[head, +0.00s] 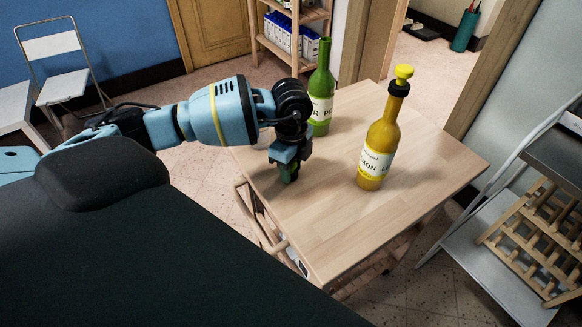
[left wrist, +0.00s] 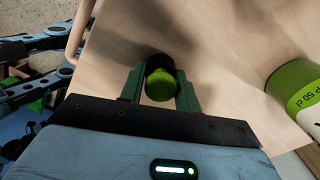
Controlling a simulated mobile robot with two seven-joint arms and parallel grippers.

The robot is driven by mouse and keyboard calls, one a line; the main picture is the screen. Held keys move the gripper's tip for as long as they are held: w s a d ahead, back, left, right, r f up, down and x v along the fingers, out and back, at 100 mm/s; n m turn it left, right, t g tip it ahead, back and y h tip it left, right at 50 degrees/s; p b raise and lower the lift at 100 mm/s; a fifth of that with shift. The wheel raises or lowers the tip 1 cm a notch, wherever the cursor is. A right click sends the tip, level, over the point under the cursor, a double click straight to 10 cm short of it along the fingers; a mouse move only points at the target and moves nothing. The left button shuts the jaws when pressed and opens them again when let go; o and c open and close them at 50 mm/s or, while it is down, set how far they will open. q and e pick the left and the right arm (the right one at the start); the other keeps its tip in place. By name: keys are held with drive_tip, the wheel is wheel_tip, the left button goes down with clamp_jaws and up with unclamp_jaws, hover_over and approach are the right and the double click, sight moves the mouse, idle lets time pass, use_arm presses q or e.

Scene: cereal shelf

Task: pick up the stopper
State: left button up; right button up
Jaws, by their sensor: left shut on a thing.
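The stopper (left wrist: 160,86) has a green knob and a dark part beyond it. In the left wrist view it sits between the two fingers of my left gripper (left wrist: 158,92), which is shut on it. In the head view this gripper (head: 289,174) points down, low over the left side of the wooden table (head: 330,225). The stopper is mostly hidden there. I cannot tell whether it touches the tabletop. A green bottle (head: 321,88) stands upright behind the gripper, its neck bare. A yellow bottle (head: 379,142) stands to the right, topped by a yellow stopper (head: 404,72). My right gripper is not in view.
The green bottle also shows at the right edge of the left wrist view (left wrist: 294,85). The table's front and right parts are clear. A wooden rack (head: 538,238) on a metal stand is at the right. A white folding chair (head: 58,68) and a wooden shelf (head: 293,35) are farther back.

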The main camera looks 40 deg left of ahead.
use_arm(q)
drive_tip(key=r, duration=0.3)
drive_tip(key=shift+s+a+r, duration=0.15)
drive_tip(key=shift+s+a, duration=0.1)
drive_tip(key=shift+s, duration=0.15)
drive_tip(key=s+a, duration=0.2)
drive_tip(key=s, duration=0.5)
drive_tip(key=s+a+r, duration=0.1)
drive_tip(key=s+a, duration=0.2)
drive_tip(key=s, duration=0.4)
drive_tip(key=shift+a+r, duration=0.2)
drive_tip(key=shift+a, duration=0.1)
